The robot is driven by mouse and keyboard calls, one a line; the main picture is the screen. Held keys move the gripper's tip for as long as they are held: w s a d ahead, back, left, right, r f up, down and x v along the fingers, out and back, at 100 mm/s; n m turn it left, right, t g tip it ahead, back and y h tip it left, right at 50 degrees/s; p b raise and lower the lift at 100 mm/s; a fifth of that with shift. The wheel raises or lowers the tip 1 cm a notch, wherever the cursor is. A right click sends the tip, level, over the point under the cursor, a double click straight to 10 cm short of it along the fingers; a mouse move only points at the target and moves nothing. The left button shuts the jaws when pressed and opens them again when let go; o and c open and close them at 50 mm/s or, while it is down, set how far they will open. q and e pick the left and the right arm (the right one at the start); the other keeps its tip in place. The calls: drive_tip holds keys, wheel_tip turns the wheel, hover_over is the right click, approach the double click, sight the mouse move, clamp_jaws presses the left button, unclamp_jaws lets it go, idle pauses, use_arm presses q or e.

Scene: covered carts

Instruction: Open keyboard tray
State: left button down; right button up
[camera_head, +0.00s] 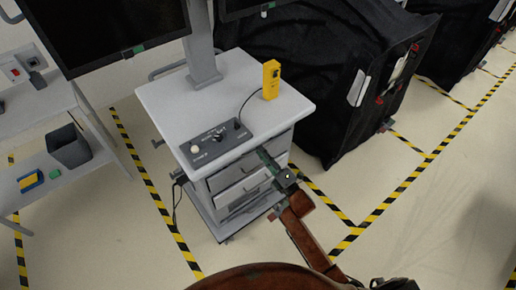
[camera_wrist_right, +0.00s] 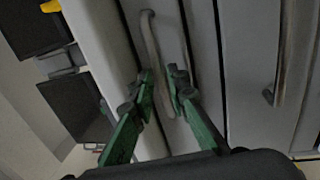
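The keyboard tray is taken to be the top front panel (camera_head: 228,177) of the grey cart, just under its worktop; it looks shut. In the right wrist view this panel (camera_wrist_right: 200,45) carries a long curved handle (camera_wrist_right: 153,45). My right gripper (camera_head: 272,165) is at the right part of the cart front in the head view. In the wrist view, the green fingers of my right gripper (camera_wrist_right: 161,76) stand apart, one on each side of the handle. Contact with the handle cannot be told. My left gripper is not in view.
The worktop (camera_head: 165,103) holds a control box (camera_head: 215,145), a yellow device (camera_head: 271,80) and a monitor post. A lower drawer with its own handle (camera_wrist_right: 289,50) lies below. A black-covered cart (camera_head: 325,60) stands close on the right. The floor in front is clear.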

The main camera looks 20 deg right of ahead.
drive_tip(key=shift+x, duration=1.45)
drive_tip(key=shift+c, duration=0.3)
clamp_jaws()
